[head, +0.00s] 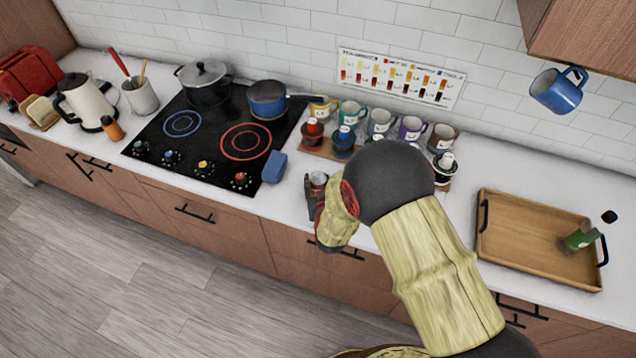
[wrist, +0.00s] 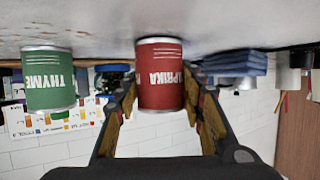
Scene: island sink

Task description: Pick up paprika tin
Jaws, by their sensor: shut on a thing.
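The paprika tin (wrist: 160,72) is red with white lettering and sits between the two fingers of my gripper (wrist: 160,88) in the wrist view, where the scene appears upside down. The fingers are shut on its sides. In the head view the tin (head: 318,179) shows a pale lid, with my gripper (head: 314,195) around it, near the counter's front edge to the right of the stove. The tin is upright at or close to the counter; I cannot tell whether it touches. My arm hides part of this area in the head view.
A green thyme tin (wrist: 50,82) stands beside the paprika tin. Several mugs and jars line the back. A wooden tray (head: 530,245) with a green bottle (head: 580,238) is at right.

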